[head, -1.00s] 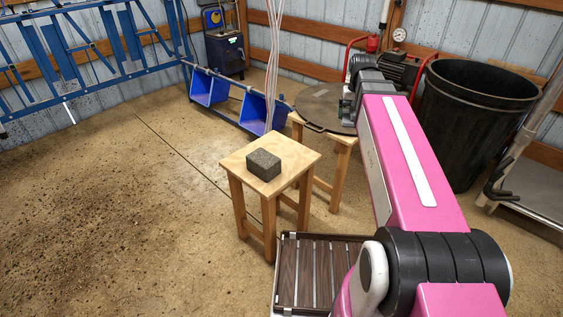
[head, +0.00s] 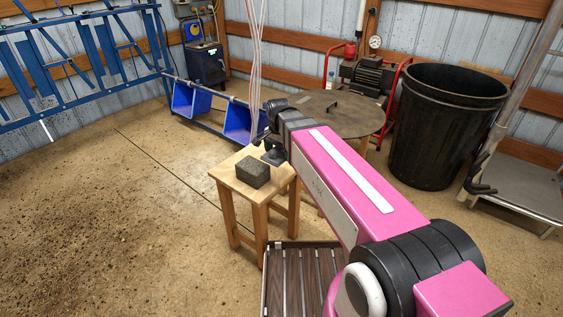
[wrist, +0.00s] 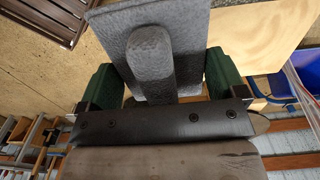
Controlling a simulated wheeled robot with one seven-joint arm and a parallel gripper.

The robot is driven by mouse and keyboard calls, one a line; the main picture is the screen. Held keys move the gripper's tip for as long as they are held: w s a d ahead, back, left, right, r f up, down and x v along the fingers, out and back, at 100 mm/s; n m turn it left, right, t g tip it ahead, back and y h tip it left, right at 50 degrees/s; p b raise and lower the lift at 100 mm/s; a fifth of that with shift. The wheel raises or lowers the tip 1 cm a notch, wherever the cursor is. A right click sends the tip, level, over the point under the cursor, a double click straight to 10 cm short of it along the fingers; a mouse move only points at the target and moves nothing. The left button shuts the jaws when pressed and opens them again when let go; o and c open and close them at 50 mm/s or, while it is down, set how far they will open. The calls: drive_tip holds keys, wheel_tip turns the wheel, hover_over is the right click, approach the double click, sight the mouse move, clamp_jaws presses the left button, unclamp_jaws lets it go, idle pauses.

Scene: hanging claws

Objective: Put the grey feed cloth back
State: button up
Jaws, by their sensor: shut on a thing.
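A grey, felt-like cloth (wrist: 185,20), with a rounded lump on its near face, is held at my gripper (wrist: 165,82) in the wrist view. The green fingers stand on either side of it, and the jaws are shut on it. In the head view my gripper (head: 272,150) is small and dark, just above the back right of a wooden stool (head: 232,176). The cloth cannot be made out there. A dark grey speckled block (head: 252,173) sits on the stool, close to my gripper; I cannot tell whether they touch.
A black bin (head: 445,125) stands to the right, with a motor unit (head: 370,78) behind. Blue bins (head: 238,122) stand behind the stool. A slatted crate (head: 300,275) is in front.

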drive_tip(key=w+f, duration=0.2)
drive_tip(key=w, duration=0.1)
drive_tip(key=w+d+f, duration=0.1)
drive_tip(key=w+f, duration=0.1)
drive_tip(key=w, duration=0.2)
drive_tip(key=w+f, duration=0.3)
drive_tip(key=w, duration=0.1)
drive_tip(key=shift+w+d, duration=0.15)
drive_tip(key=shift+w, duration=0.1)
drive_tip(key=shift+f, duration=2)
drive_tip(key=shift+f, duration=0.1)
drive_tip(key=o, duration=0.5)
drive_tip(key=shift+o, duration=0.2)
wheel_tip(320, 180, up, 12)
drive_tip(key=s+d+f+n, duration=0.3)
drive_tip(key=s+d+f, duration=0.3)
drive_tip(key=s+d, duration=0.3)
drive_tip(key=s+d+f+n, duration=0.4)
drive_tip(key=s+d+f, duration=0.3)
drive_tip(key=s+d, duration=0.2)
drive_tip(key=shift+s+d+f+n, duration=0.2)
drive_tip(key=shift+s+d+n, duration=0.15)
drive_tip(key=shift+s, duration=0.2)
